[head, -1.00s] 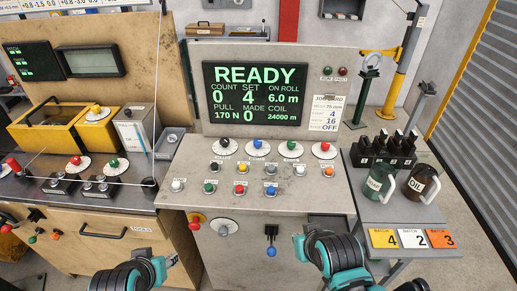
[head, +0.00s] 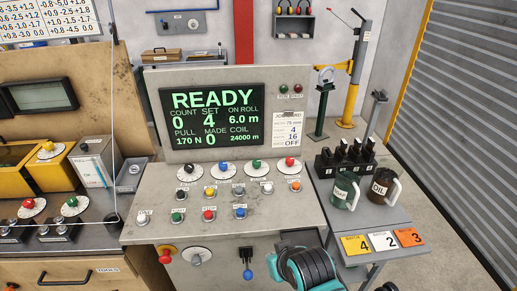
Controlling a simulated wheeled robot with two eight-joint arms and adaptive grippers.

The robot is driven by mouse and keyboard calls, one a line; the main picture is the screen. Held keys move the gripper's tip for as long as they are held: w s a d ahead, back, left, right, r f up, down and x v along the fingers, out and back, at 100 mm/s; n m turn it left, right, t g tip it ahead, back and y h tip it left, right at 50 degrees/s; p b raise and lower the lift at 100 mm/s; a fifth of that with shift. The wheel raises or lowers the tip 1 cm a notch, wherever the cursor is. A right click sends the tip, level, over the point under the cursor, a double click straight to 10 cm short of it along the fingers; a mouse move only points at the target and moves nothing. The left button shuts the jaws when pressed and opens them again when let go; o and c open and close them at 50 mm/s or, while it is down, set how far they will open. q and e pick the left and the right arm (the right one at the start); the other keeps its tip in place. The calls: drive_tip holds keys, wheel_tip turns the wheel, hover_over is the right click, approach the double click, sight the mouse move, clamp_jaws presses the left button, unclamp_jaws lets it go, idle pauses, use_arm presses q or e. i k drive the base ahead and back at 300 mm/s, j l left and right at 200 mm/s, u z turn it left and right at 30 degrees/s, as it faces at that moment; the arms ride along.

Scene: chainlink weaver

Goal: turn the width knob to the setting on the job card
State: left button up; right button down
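Four dial knobs stand in a row on the sloped grey panel: black (head: 190,169), blue (head: 222,168), green (head: 256,164) and red (head: 289,162), each on a round white dial. Their labels and pointer settings are too small to read, so I cannot tell which is the width knob. The job card (head: 289,128) is on the upright panel, right of the screen. Its upper lines are small, one seeming to read 75 mm; below are 4, 16 and OFF. A black and teal part of my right arm shows at the bottom; neither gripper's fingers are in view.
The screen (head: 212,115) reads READY. Several coloured buttons (head: 209,215) lie below the dials. A red knob (head: 165,255) and a blue-tipped lever (head: 247,272) are on the front.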

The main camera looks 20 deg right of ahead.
sight(223, 166)
drive_tip(key=i+j+z, duration=0.15)
drive_tip(key=i+z, duration=0.3)
drive_tip(key=i, duration=0.4)
